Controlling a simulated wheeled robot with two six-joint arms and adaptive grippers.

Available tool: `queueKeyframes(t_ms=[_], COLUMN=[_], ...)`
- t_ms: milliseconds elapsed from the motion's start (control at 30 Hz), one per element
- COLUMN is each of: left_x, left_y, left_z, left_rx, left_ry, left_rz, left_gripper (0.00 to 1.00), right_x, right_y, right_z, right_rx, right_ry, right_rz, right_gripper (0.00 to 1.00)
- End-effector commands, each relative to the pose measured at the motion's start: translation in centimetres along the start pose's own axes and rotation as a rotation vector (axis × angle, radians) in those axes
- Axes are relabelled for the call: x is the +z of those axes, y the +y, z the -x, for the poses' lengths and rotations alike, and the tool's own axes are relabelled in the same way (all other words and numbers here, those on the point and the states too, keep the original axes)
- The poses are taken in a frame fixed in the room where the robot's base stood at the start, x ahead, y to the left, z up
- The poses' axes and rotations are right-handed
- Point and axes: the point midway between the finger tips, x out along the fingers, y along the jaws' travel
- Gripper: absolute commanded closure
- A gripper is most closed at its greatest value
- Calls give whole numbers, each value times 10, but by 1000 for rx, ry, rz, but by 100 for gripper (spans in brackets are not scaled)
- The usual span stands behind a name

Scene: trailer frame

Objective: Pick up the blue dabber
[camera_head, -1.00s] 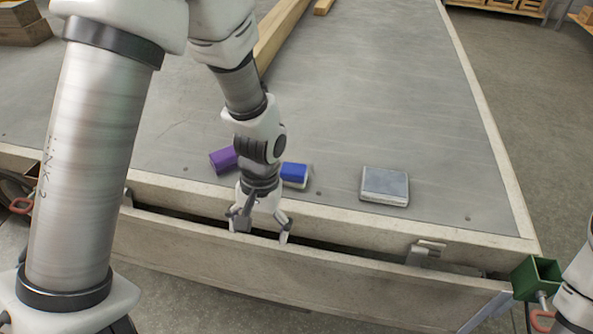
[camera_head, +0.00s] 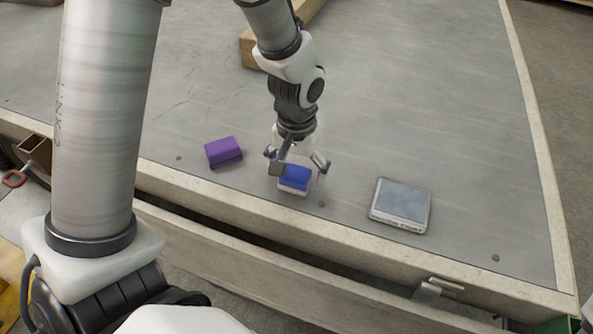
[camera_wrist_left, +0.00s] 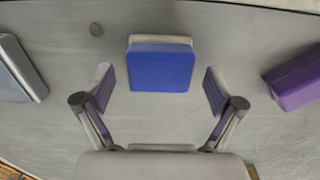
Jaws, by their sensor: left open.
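The blue dabber (camera_head: 294,179), a small block with a blue top and a whitish base, lies on the grey trailer bed. My left gripper (camera_head: 298,170) is open above it, with one finger towards each side of the dabber in the head view. In the left wrist view the dabber (camera_wrist_left: 161,66) sits centred a little beyond the two spread fingertips (camera_wrist_left: 160,86), with a gap on both sides. Nothing is between the fingers' pads. My right gripper is not in view.
A purple block (camera_head: 223,151) lies left of the dabber. A grey-topped pad (camera_head: 401,202) lies to its right. A wooden beam (camera_head: 250,50) lies behind. The bed's pale raised edge (camera_head: 250,215) runs along the front. Bare bed surface surrounds the dabber.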

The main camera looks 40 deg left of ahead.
Motion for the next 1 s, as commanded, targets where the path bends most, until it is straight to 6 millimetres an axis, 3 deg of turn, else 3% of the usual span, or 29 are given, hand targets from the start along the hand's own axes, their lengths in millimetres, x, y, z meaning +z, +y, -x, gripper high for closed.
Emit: queueKeyframes(t_ms=[267,400,467,833,1000], left_x=[0,0,0,0,-1], left_y=[0,0,0,0,1], left_z=[-7,-7,-7,-7,1], left_rx=[0,0,0,-1,-1], left_ry=[2,2,2,-1,-1], left_rz=[-1,-1,-1,-1,-1], left_gripper=[6,56,73,73,74], right_x=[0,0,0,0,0], right_y=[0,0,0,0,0], right_z=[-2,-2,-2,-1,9], right_rx=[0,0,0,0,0], right_ry=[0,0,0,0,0], right_rz=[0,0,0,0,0], right_gripper=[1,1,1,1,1])
